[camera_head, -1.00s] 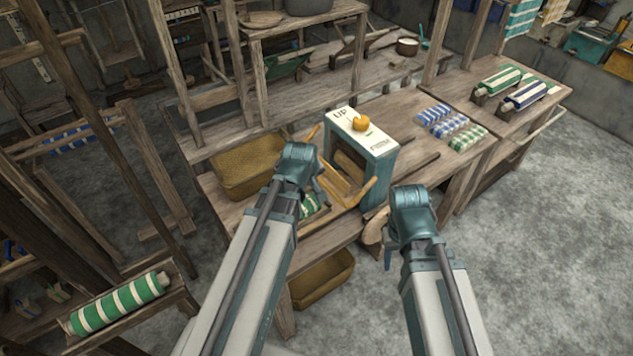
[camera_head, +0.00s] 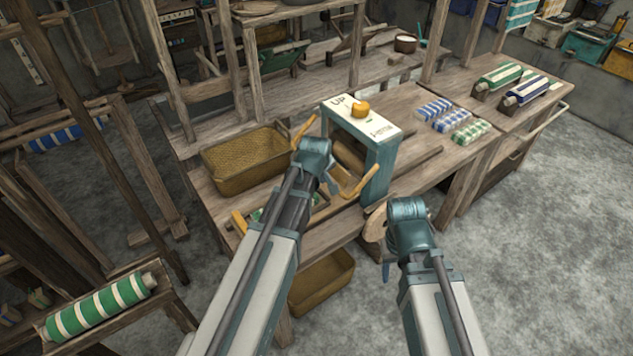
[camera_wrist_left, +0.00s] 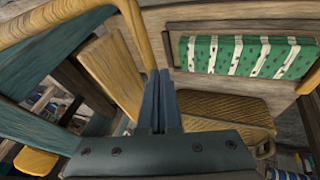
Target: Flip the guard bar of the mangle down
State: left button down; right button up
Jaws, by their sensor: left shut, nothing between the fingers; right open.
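The mangle (camera_head: 378,165) is a teal frame with a white top marked "UP" and an orange knob, standing on the wooden bench. Its yellow guard bar (camera_head: 358,186) sticks out from the front; my left gripper hides its middle. In the left wrist view the guard bar (camera_wrist_left: 62,22) curves across the upper left, beside the fingers. My left gripper (camera_wrist_left: 160,74) is shut and empty, close to the bar; I cannot tell whether it touches it. In the head view its fingertips are hidden. My right gripper (camera_head: 387,268) is open, low before the bench, right of the mangle's wooden wheel (camera_head: 375,222).
A wicker basket (camera_head: 245,165) stands left of the mangle. Folded cloths (camera_head: 455,125) lie to the right. A striped roll (camera_head: 100,305) rests at lower left. The floor at right is clear.

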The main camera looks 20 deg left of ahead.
pick_arm(q)
jog(key=f+b, duration=0.1)
jog(key=b, duration=0.1)
jog(key=w+d+f+t+h+b, duration=0.1)
jog(key=b, duration=0.1)
jog(key=f+t+b, duration=0.1)
jog(key=f+b, duration=0.1)
jog(key=shift+w+d+n, duration=0.15)
jog(key=shift+w+n, duration=0.15)
jog(key=shift+w, duration=0.1)
pick_arm(e)
notch_tip(320, 180, down, 6)
pick_arm(q)
jog(key=shift+s, duration=0.15)
jog(key=s+a+r+p, duration=0.3)
jog(key=s+r+p, duration=0.5)
jog(key=s, duration=0.1)
jog(key=shift+s+a, duration=0.25)
pick_arm(e)
notch_tip(320, 180, up, 8)
jog(key=a, duration=0.1)
jog(key=shift+s+a, duration=0.15)
jog(key=shift+s, duration=0.05)
